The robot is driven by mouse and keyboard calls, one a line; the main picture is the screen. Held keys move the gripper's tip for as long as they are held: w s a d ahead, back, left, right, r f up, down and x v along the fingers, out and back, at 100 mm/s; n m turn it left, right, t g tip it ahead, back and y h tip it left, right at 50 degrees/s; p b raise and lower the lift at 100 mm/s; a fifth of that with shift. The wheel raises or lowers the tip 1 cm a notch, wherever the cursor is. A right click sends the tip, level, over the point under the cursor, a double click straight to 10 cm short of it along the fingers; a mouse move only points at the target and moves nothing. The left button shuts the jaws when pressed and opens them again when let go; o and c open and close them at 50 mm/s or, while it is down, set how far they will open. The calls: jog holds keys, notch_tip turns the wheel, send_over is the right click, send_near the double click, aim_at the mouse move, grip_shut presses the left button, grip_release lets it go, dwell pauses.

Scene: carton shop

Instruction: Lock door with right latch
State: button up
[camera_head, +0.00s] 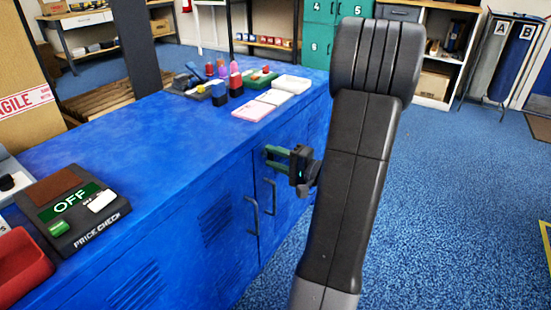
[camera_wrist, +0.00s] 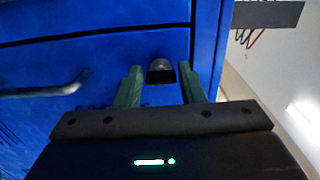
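The blue cabinet (camera_head: 190,230) stands in front of me with its doors closed, as far as I can see. Two dark bar handles show on its front, a nearer one (camera_head: 252,216) and a farther one (camera_head: 269,197). My gripper (camera_head: 273,157) is at the upper front of the cabinet, above the farther handle. In the wrist view, a small dark latch knob (camera_wrist: 160,73) sits between the green fingers of my gripper (camera_wrist: 160,80). The fingers are apart, with a gap at the left finger; the right finger is very close to the knob, and I cannot tell if it touches.
A bar handle (camera_wrist: 45,89) lies left of the fingers in the wrist view. On the cabinet top are a price-check device (camera_head: 75,210), a red tray (camera_head: 20,265), and several small items at the far end. Blue floor (camera_head: 450,220) is clear to the right.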

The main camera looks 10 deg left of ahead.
jog(key=shift+o, duration=1.3)
jog(key=p+v, duration=0.3)
jog(key=v, duration=1)
jog(key=shift+d, duration=0.4)
jog(key=b+x, duration=0.2)
jog(key=x, duration=1)
jog(key=shift+s+b, duration=0.15)
jog(key=shift+b, duration=0.2)
jog(key=shift+x, duration=0.95)
jog(key=shift+d, duration=0.1)
